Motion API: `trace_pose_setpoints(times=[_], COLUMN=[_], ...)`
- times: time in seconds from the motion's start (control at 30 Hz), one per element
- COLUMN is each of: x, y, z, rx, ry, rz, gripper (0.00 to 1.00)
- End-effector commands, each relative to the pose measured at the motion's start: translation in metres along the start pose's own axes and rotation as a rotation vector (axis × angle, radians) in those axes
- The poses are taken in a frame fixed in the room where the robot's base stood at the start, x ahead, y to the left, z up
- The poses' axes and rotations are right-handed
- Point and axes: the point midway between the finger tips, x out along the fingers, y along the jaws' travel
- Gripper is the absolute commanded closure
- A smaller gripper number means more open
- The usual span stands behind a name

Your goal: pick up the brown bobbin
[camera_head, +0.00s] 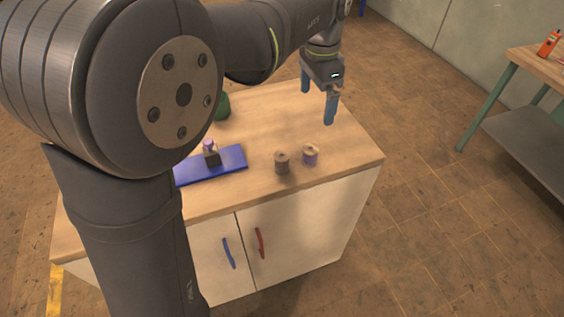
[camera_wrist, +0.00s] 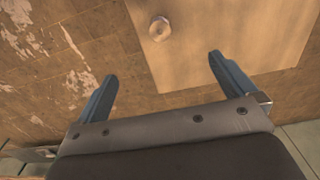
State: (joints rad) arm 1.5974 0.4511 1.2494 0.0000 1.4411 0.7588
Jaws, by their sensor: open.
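The brown bobbin (camera_head: 282,163) stands upright near the front edge of the wooden tabletop in the head view. I cannot tell which bobbin that is.
A blue board (camera_head: 233,158) left of the bobbins carries a dark block with a light purple top (camera_head: 210,155). A green object (camera_head: 222,107) is partly hidden by my arm. Another bench (camera_head: 535,66) stands far right.

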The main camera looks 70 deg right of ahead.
Motion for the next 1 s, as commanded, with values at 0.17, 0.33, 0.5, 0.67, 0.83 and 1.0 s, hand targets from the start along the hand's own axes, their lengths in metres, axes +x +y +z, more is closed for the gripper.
trace_pose_setpoints(times=[0.17, 0.33, 0.5, 0.67, 0.83, 1.0], x=[0.0, 0.0, 0.0, 0.0, 0.0, 0.0009], y=[0.0, 0.0, 0.0, 0.0, 0.0, -0.0011], z=[0.0, 0.0, 0.0, 0.0, 0.0, 0.0079], rx=[0.0, 0.0, 0.0, 0.0, 0.0, -0.064], ry=[0.0, 0.0, 0.0, 0.0, 0.0, 0.0], rz=[0.0, 0.0, 0.0, 0.0, 0.0, 0.0], gripper=[0.0, 0.0, 0.1, 0.36, 0.36, 0.36])
